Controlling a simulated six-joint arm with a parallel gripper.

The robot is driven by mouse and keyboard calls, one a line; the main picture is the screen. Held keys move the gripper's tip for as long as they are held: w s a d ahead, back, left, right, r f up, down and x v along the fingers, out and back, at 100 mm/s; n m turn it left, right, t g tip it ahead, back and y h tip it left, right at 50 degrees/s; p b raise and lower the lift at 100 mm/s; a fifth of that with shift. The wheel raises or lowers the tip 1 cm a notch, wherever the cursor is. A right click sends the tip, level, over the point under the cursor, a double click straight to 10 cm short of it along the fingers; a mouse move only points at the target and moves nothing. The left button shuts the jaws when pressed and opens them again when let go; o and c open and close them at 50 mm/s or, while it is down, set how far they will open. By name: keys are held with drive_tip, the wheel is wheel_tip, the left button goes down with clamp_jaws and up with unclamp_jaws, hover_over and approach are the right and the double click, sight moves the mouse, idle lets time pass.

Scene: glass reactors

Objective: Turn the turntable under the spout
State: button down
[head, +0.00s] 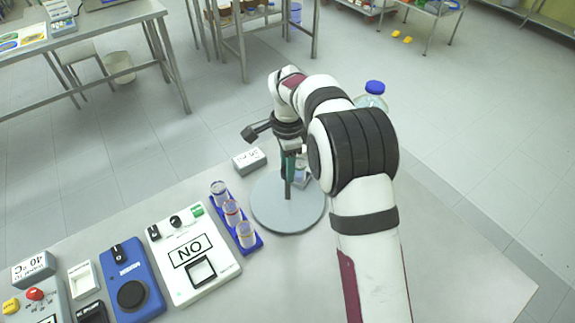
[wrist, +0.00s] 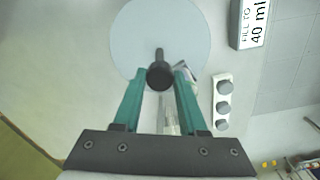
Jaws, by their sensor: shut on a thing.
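The turntable is a round grey disc (head: 266,212) lying flat on the bench; it fills the top middle of the wrist view (wrist: 145,32). A dark post with a black knob (wrist: 160,76) stands on it. My gripper (head: 288,180) points down over the disc, and its teal fingers (wrist: 158,78) are shut on the knob. A clear vessel (head: 301,172) shows partly behind the fingers at the disc's far right side; my arm hides some of it. I cannot make out the spout clearly.
A blue rack (head: 255,245) with three glass vessels stands close left of the disc. A white "FILL TO 40 ml" block (wrist: 250,22) lies beyond the disc. A blue-capped bottle (head: 375,88) is behind my arm. Devices (head: 195,255) line the left front. Bench right is clear.

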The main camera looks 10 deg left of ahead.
drive_tip(key=shift+m, duration=2.8)
drive_tip(key=shift+c, duration=2.2)
unclamp_jaws()
wheel_tip(320, 180, up, 16)
drive_tip(key=shift+f, duration=0.1)
